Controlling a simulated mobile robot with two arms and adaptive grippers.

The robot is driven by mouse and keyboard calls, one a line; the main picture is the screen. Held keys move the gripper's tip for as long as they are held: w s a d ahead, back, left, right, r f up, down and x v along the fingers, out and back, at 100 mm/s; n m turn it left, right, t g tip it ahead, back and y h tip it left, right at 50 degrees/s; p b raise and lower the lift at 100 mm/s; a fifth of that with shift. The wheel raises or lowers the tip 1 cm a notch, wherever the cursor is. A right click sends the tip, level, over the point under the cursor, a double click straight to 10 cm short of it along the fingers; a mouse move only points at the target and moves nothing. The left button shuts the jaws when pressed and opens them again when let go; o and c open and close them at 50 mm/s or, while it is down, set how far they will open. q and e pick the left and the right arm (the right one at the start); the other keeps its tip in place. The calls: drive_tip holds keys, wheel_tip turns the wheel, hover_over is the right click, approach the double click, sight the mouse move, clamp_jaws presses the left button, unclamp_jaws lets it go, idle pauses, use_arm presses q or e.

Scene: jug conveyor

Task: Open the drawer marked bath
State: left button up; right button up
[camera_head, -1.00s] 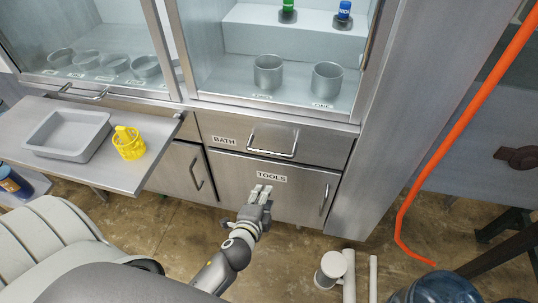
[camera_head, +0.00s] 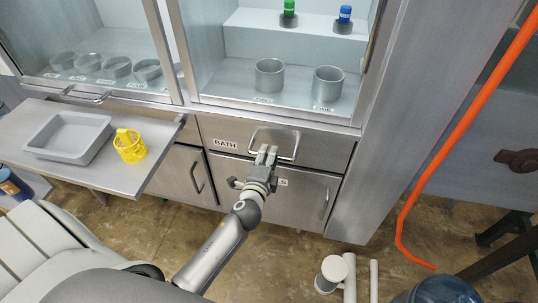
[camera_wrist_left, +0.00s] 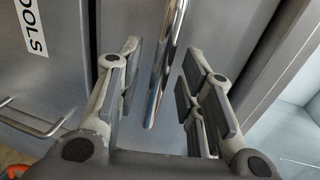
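The drawer marked BATH (camera_head: 322,147) is a shut steel drawer under the glass cabinet, with its label (camera_head: 225,144) at its left end. Its bar handle (camera_head: 289,152) is chrome and is partly hidden by my left gripper (camera_head: 267,154). In the left wrist view the handle (camera_wrist_left: 166,65) runs between the two spread fingers of that gripper (camera_wrist_left: 163,85), with a gap on each side. The left gripper is open and not clamped on the bar. My right gripper is not in view.
Below is a door (camera_head: 308,195) whose TOOLS label is mostly covered by my left gripper. A pull-out shelf (camera_head: 120,178) at left carries a grey tray (camera_head: 68,137) and a yellow basket (camera_head: 130,147). White cylinders (camera_head: 331,273) stand on the floor. An orange pipe (camera_head: 455,130) is at right.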

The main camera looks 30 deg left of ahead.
use_arm(q)
drive_tip(key=shift+w+a+f, duration=0.1)
drive_tip(key=shift+w+a, duration=0.1)
drive_tip(key=shift+w, duration=0.45)
drive_tip(key=shift+c, duration=0.4)
clamp_jaws()
